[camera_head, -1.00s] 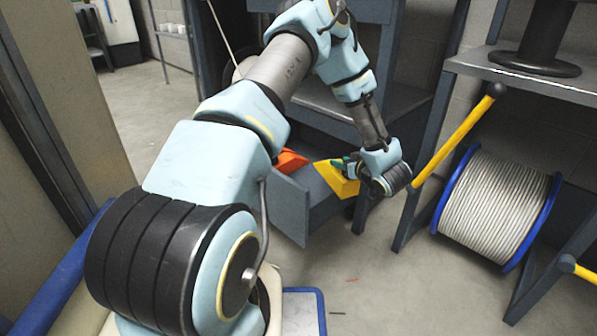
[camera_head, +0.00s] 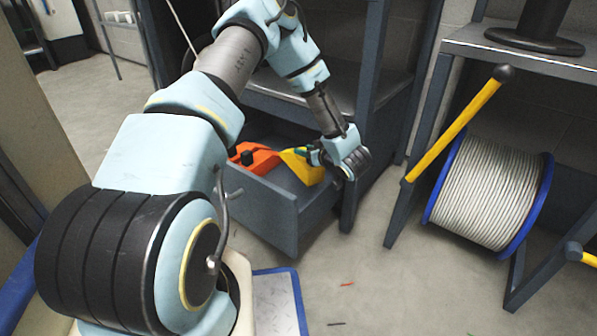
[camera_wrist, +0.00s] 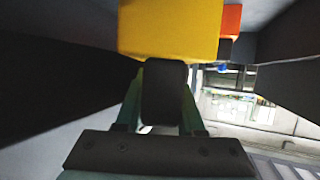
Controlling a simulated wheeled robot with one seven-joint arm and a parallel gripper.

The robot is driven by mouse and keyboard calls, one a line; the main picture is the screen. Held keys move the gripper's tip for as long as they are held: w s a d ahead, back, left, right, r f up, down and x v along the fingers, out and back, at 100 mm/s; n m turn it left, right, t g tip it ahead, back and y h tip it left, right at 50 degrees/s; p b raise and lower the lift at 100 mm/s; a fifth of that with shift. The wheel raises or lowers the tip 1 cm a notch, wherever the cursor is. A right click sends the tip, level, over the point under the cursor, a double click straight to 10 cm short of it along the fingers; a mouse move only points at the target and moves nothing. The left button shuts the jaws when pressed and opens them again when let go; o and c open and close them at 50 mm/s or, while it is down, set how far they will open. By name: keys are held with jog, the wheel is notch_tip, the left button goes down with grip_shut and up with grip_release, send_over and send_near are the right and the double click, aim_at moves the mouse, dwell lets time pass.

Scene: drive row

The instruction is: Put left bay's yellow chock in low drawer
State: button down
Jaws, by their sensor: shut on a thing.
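The yellow chock (camera_head: 303,166) is at the open low drawer (camera_head: 268,205), at its right part. My gripper (camera_head: 314,155) is shut on the chock's right end. In the wrist view the chock (camera_wrist: 170,28) fills the top middle, right at the fingers (camera_wrist: 163,95). An orange chock (camera_head: 254,158) with a dark knob lies in the drawer left of the yellow one; a bit of it shows in the wrist view (camera_wrist: 231,20). Whether the yellow chock touches the drawer floor cannot be told.
The drawer's cabinet frame (camera_head: 370,110) rises just behind and right of my gripper. A cable reel (camera_head: 488,190) and a yellow bar (camera_head: 455,125) stand on the right. Floor in front is clear but for small scraps.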

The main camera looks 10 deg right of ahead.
notch_tip(320, 180, down, 7)
jog(key=b, duration=0.3)
jog(key=shift+r, duration=0.3)
jog(key=c, duration=0.5)
grip_release()
